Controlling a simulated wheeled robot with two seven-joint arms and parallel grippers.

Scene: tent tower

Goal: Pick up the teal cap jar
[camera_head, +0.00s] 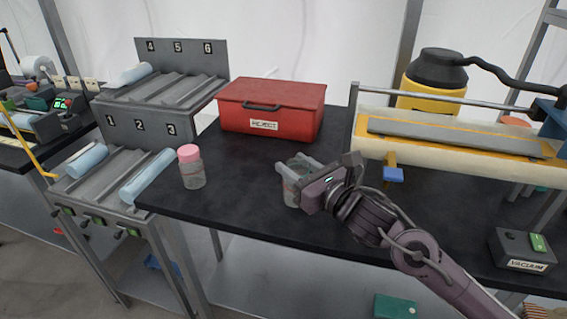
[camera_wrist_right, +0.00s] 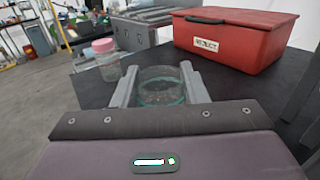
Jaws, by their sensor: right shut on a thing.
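My right gripper (camera_head: 297,167) is shut on a clear jar (camera_head: 291,197) over the front middle of the black table. In the right wrist view the jar (camera_wrist_right: 162,88) sits between the two grey fingers, with teal-tinted edges at its rim and lower part. Its cap is not clearly seen, and I cannot tell whether its base touches the table. A second clear jar with a pink cap (camera_head: 188,153) stands upright to the left; it also shows in the right wrist view (camera_wrist_right: 103,47). My left gripper is not in view.
A red REJECT box (camera_head: 270,108) stands at the back of the black table (camera_head: 235,205). A grey numbered rack (camera_head: 165,90) with pale blue rolls is at left. A long sealer machine (camera_head: 450,135) and a VACUUM box (camera_head: 522,250) are at right. The table between jars is clear.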

